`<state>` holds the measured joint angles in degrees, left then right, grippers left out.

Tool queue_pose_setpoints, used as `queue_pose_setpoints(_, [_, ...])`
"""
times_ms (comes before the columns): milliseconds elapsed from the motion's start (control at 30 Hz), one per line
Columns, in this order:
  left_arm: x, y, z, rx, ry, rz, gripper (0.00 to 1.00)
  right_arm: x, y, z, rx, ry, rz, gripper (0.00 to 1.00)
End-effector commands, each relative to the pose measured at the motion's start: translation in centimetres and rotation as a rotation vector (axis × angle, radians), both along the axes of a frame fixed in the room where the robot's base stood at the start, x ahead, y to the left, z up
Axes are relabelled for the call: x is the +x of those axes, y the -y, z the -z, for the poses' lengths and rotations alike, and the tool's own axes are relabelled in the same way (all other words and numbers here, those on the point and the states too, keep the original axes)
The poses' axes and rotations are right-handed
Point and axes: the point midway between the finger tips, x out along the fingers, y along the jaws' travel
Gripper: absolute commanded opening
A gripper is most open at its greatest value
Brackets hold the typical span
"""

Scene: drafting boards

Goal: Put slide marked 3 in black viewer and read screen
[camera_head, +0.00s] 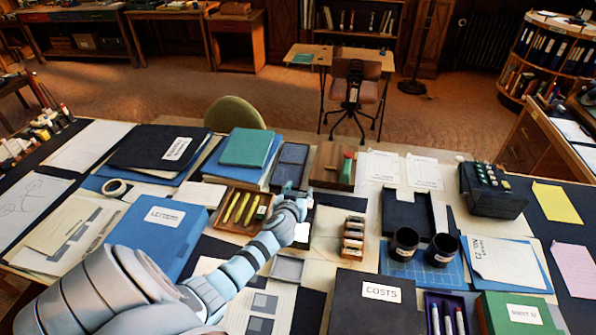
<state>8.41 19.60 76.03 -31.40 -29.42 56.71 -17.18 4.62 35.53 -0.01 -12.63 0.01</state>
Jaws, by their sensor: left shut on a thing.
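My left gripper (300,208) reaches in from the lower left over the middle of the desk. It is shut on a small whitish piece (302,232), which looks like a slide; no number on it is readable. A wooden rack (353,238) of several small pale blocks or slides stands just right of it. A black box-like unit (406,212) lies further right, and a dark device with teal keys (492,190) stands beyond it. I cannot tell which is the viewer, and no lit screen shows. My right gripper is out of view.
Two black cups (404,244) stand on a blue mat right of the rack. A wooden tray of yellow markers (240,208) lies left of the gripper. The COSTS folder (378,306), the LETTERS folder (160,232) and other folders crowd the desk.

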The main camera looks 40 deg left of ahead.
Motion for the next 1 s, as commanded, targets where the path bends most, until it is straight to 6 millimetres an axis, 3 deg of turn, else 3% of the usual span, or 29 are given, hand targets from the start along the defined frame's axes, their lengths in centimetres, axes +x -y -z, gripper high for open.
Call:
queue_pose_setpoints(500, [0.0, 0.0, 5.9, 0.002, 0.000, 0.002, 0.32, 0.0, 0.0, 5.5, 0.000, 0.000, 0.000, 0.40])
queue_pose_setpoints(867, [0.0, -0.1, 6.1, 0.003, 0.000, 0.002, 0.32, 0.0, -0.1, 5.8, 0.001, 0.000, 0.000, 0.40])
queue_pose_setpoints(900, [0.0, -0.1, 6.1, 0.003, 0.000, 0.002, 0.45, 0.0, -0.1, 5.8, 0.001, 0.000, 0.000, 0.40])
queue_pose_setpoints(1000, [0.0, -0.1, 6.1, 0.003, 0.000, 0.002, 0.61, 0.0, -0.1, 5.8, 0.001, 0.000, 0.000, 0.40])
